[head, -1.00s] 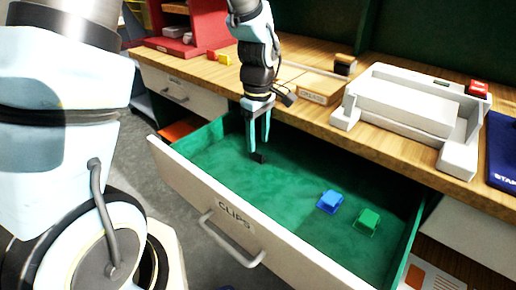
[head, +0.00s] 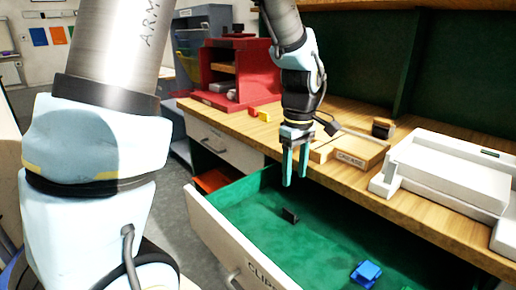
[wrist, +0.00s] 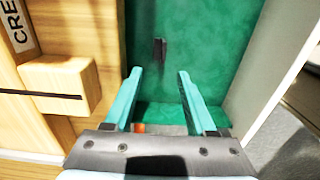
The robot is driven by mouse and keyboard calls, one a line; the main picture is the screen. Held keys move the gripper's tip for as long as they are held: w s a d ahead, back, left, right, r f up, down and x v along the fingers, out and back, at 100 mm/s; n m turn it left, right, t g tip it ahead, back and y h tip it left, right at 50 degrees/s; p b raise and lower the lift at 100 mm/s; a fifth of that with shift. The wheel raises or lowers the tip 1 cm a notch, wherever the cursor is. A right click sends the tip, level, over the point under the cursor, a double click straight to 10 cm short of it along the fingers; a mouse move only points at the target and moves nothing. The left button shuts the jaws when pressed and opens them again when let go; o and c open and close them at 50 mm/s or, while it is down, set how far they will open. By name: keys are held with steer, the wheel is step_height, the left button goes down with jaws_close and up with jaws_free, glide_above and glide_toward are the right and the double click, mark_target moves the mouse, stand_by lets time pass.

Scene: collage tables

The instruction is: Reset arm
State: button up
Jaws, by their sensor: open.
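My gripper (head: 297,180) hangs above the far left part of the open green-lined drawer (head: 215,228), near the table edge. Its two teal fingers are apart with nothing between them. In the wrist view the gripper (wrist: 158,85) is also open and empty. A small dark clip (head: 290,215) stands on the drawer floor below the gripper, apart from it. The clip also shows in the wrist view (wrist: 159,50), beyond the fingertips. A blue clip (head: 366,273) lies in the drawer nearer the front.
A wooden block labelled CREASE (head: 350,158) sits on the table right of the gripper. A white machine (head: 450,175) stands farther right. A red shelf unit (head: 235,70) and small red and yellow blocks (head: 258,113) are at the back left.

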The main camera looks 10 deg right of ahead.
steer(key=a+r+m+p, duration=0.1)
steer(key=a+m+p, duration=0.1)
steer(key=a, duration=1.1)
steer(key=a+r+m+t+p, duration=0.1)
steer(key=a+m, duration=0.4)
steer(key=a, duration=0.9)
steer(key=shift+a+r+t+p, duration=0.15)
steer(key=shift+r+t+p, duration=0.15)
steer(key=shift+r+p, duration=0.45)
steer(key=shift+w, duration=0.1)
